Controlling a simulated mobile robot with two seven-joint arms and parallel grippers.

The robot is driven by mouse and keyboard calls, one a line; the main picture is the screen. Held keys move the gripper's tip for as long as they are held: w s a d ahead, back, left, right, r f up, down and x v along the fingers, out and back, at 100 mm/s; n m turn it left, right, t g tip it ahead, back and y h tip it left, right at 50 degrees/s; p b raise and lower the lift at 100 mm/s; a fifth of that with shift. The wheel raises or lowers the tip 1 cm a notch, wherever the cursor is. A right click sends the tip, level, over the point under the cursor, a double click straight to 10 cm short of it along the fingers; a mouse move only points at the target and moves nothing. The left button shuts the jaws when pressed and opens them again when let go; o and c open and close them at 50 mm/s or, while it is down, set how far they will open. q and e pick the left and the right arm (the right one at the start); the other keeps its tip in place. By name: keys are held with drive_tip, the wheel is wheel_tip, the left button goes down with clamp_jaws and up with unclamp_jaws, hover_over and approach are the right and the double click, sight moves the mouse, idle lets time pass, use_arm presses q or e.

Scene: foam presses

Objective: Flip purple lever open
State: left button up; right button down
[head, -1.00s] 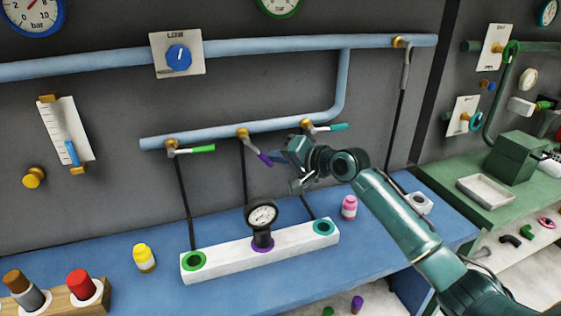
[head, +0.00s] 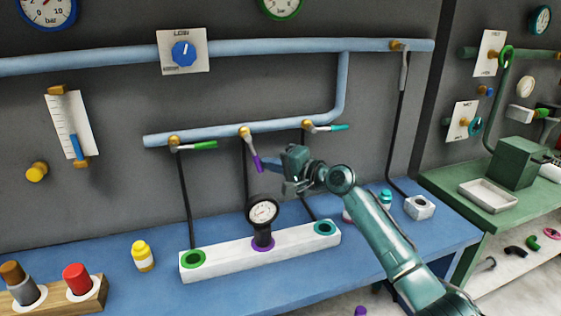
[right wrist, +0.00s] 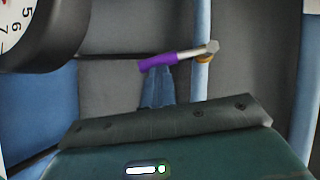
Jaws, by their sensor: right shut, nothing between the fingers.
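The purple lever (head: 257,163) is the middle of three valve levers on the blue pipe. Its grey stem hangs from a brass fitting, and its purple grip points down and slightly right. My right gripper (head: 270,162) is shut and empty, with its fingertips close to the right side of the purple grip. In the right wrist view the blue shut fingers (right wrist: 158,88) reach up to the purple grip (right wrist: 165,61); they look touching or nearly so. My left gripper is out of view.
The green lever (head: 205,145) and teal lever (head: 325,128) stick out rightward on either side. A black gauge (head: 263,212) stands on the white block (head: 213,260) below. A yellow bottle (head: 142,256) stands at left. My arm partly hides a pink bottle.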

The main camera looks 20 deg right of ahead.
drive_tip(key=shift+a+f+m+t+y+b, duration=0.55)
drive_tip(key=shift+a+m+b, duration=0.15)
drive_tip(key=shift+m+b, duration=0.4)
